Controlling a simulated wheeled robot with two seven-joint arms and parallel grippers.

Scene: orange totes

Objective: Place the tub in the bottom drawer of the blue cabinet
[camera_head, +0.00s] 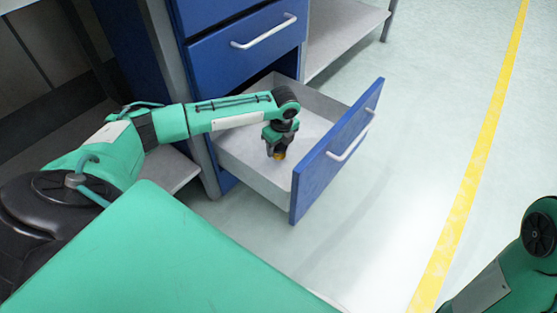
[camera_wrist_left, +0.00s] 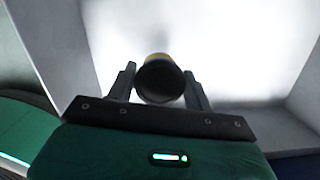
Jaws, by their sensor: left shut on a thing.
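The blue cabinet (camera_head: 180,22) stands at the top centre of the head view. Its bottom drawer (camera_head: 345,148) is pulled out, with a pale, empty-looking inside. My left gripper (camera_head: 279,150) points down inside the drawer's outline and is shut on the tub (camera_head: 279,155). In the left wrist view the tub (camera_wrist_left: 159,80) is round and dark-ended with a yellow edge, between the two fingers (camera_wrist_left: 158,88). I cannot tell whether it touches the drawer floor. My right gripper is not in view.
A closed blue drawer (camera_head: 245,45) with a white handle is above the open one. A grey shelf (camera_head: 340,35) is to the right of the cabinet. Pale floor with a yellow line (camera_head: 480,155) lies open to the right.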

